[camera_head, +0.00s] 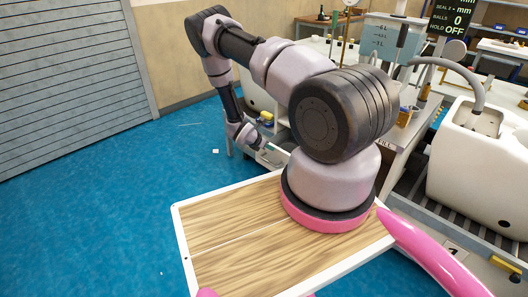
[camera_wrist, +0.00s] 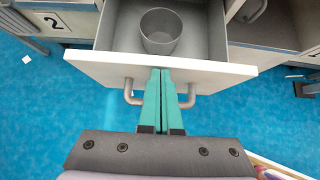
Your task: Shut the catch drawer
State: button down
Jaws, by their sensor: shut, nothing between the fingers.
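The catch drawer (camera_wrist: 225,73) stands open in the wrist view, with a white front, a grey inside and a metal bar handle (camera_wrist: 131,95). A grey cup (camera_wrist: 160,32) is inside it. My gripper (camera_wrist: 168,72) has its two teal fingers shut together, with nothing between them. The fingertips are at the middle of the drawer front, between the two ends of the handle. They overlap the handle's middle in the picture; I cannot tell whether they touch the front. In the head view the drawer (camera_head: 271,156) is small and partly hidden by my arm.
Blue floor (camera_head: 110,200) is clear on the left. A small white piece (camera_head: 215,151) lies on the floor.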

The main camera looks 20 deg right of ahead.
jog(key=w+d, duration=0.2)
jog(key=d, duration=0.5)
jog(key=w+d, duration=0.3)
jog(key=d, duration=0.5)
jog(key=shift+w, duration=0.2)
jog(key=shift+a, duration=0.1)
